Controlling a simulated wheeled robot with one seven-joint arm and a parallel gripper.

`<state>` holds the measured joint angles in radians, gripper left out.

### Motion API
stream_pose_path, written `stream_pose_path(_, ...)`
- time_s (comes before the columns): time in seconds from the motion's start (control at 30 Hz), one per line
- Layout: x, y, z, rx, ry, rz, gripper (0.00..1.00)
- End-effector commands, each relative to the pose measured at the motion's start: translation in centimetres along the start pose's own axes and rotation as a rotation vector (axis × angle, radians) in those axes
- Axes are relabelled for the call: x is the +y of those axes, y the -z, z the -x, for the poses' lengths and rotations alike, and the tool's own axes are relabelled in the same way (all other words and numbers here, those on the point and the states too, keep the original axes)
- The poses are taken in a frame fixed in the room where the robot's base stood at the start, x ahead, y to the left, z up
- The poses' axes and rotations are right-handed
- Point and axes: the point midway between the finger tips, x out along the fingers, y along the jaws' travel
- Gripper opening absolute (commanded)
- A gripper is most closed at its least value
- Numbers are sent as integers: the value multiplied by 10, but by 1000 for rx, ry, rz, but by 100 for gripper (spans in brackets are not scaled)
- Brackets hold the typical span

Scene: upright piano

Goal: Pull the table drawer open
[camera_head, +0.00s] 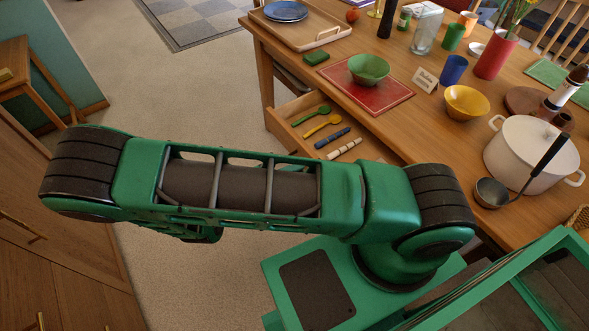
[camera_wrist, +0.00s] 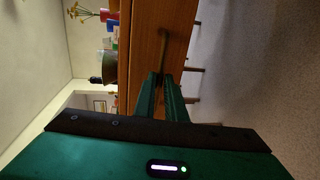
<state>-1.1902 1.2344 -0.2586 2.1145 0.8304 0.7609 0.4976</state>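The table drawer (camera_head: 287,125) stands partly open from the table's left side in the head view. A green spoon, a yellow spoon, a dark blue item and a pale item lie in it. Its wooden front (camera_wrist: 162,16) shows in the sideways wrist view, with a bar handle (camera_wrist: 164,42) on it. My gripper (camera_wrist: 164,78) reaches the near end of this handle, its two green fingers close together with the bar between their tips. The exact contact is small and dark. In the head view my arm hides the gripper and the drawer's near part.
The wooden table (camera_head: 385,130) carries a green bowl (camera_head: 369,68), a yellow bowl (camera_head: 466,101), a white pot (camera_head: 530,148) and a tray (camera_head: 300,33). A wooden cabinet (camera_head: 60,255) stands at left. Carpeted floor (camera_head: 190,95) is clear between cabinet and table.

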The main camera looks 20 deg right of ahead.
Motion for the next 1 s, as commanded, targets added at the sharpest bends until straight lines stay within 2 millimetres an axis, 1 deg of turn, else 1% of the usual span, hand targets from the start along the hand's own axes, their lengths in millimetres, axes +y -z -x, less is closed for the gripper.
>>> stream_pose_path(0.03, -1, 2, 1, 3, 4, -2, 23)
stream_pose_path(0.07, -1, 1, 1, 3, 4, -2, 26)
stream_pose_path(0.33, 0, 0, 0, -2, 0, -1, 26)
stream_pose_path(0.47, 0, 0, 6, 0, 0, -1, 26)
stream_pose_path(0.57, 0, 0, 19, 1, 0, -1, 26)
stream_pose_path(0.8, 0, 2, 65, 2, 2, -2, 26)
stream_pose_path(1.0, -1, 2, 94, 2, 1, -1, 26)
